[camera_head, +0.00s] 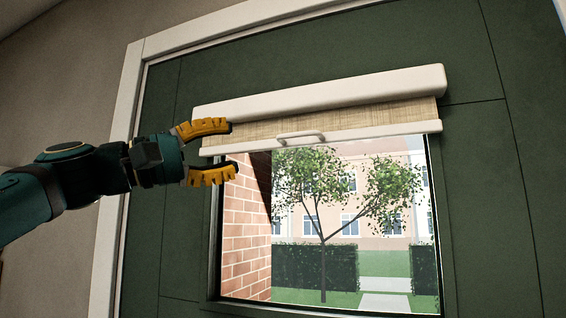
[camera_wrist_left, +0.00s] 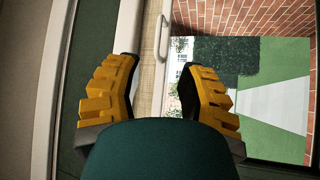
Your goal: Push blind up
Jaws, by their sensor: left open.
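The woven beige blind (camera_head: 350,119) is mostly rolled up under its white top casing (camera_head: 325,92). A short strip of fabric shows above the white bottom bar (camera_head: 380,130), which has a small curved handle (camera_head: 301,136). My left gripper (camera_head: 231,148) is open, with its yellow fingers at the left end of the blind, one above and one below the bar's level. I cannot tell if they touch it. In the left wrist view the open fingers (camera_wrist_left: 160,85) point toward the blind (camera_wrist_left: 149,45), with the handle (camera_wrist_left: 163,35) beyond them. My right gripper is not in view.
The window (camera_head: 330,230) below the bar is clear and shows a tree, a brick wall and a building outside. A dark green panel wall (camera_head: 500,200) surrounds it, with a white frame (camera_head: 122,150) at the left.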

